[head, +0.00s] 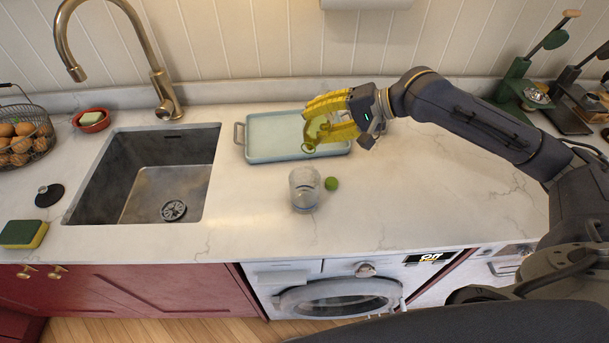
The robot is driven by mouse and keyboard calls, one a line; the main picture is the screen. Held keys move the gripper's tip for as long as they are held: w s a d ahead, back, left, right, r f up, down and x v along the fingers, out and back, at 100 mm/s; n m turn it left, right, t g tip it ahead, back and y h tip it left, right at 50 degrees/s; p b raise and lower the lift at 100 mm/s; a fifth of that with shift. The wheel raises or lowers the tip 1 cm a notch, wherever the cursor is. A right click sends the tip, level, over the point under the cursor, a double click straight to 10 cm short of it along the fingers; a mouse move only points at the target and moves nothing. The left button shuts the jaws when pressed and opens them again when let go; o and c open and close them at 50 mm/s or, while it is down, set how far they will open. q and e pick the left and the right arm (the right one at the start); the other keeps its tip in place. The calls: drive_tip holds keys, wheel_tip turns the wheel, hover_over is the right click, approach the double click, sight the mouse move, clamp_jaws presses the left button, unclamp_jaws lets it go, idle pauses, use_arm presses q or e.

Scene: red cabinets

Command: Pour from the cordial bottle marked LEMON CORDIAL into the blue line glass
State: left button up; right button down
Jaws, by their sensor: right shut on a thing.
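The blue line glass (304,190) stands upright on the marble counter, clear with a faint blue band. My right gripper (329,122) is shut on a yellow-green bottle (318,132), which I take to be the cordial bottle. It is held above the tray, behind and above the glass. The bottle is tilted, with its neck end (308,148) low and toward the glass. The gripper's yellow fingers cover much of the bottle, and no label can be read. I cannot see any stream of liquid. My left gripper is not in view.
A pale blue tray (262,141) lies behind the glass. A small green lime (331,184) sits close to the glass's right side. The sink (150,175) is at left. The counter (430,205) right of the lime is clear.

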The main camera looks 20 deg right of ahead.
sight(321, 125)
drive_tip(key=shift+r, duration=0.3)
drive_tip(key=shift+w+d, duration=0.35)
drive_tip(key=shift+w+d, duration=0.1)
drive_tip(key=shift+w, duration=0.1)
drive_tip(key=shift+w+r, duration=0.1)
drive_tip(key=shift+d+r+n, duration=0.1)
drive_tip(key=shift+n, duration=0.2)
idle(0.8)
drive_tip(key=shift+w+f+m+g+y, duration=0.15)
drive_tip(key=shift+f+m, duration=0.25)
drive_tip(key=shift+f, duration=0.25)
drive_tip(key=shift+w+f+m+g+y, duration=0.15)
drive_tip(key=shift+f+m, duration=0.25)
drive_tip(key=shift+f, duration=0.2)
drive_tip(key=shift+w+d+f+m+g+y, duration=0.1)
drive_tip(key=shift+d+f+m+g+y, duration=0.15)
drive_tip(key=shift+f+m+g+y, duration=0.35)
drive_tip(key=shift+f, duration=0.1)
drive_tip(key=shift+f, duration=0.1)
idle(0.6)
